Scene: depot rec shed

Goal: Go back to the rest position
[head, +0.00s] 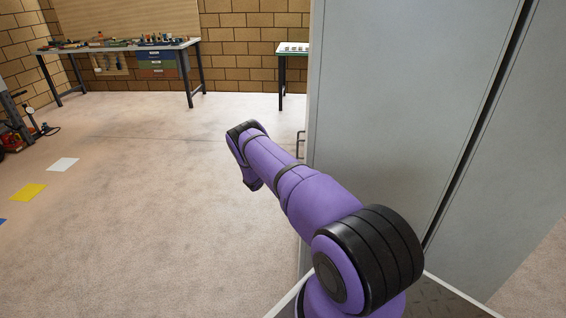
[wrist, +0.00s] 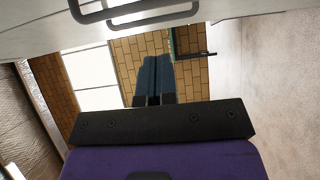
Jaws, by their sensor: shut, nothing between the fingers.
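My purple arm reaches forward across the middle of the head view and bends down at its far end. My gripper is hidden behind the arm there. In the wrist view my gripper (wrist: 154,84) shows as two dark fingers pressed together. It is shut and empty. A grey metal cabinet (head: 400,95) stands close on the right of the arm. Its bar handle (head: 300,145) shows just beyond the arm, and a bar handle also crosses the top of the wrist view (wrist: 150,20), apart from the fingers.
A long workbench (head: 118,46) with tools and drawers stands at the back left. A smaller table (head: 292,49) is at the back, partly hidden by the cabinet. White (head: 62,164) and yellow (head: 28,192) floor patches lie left. The floor (head: 150,220) left of my arm is clear.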

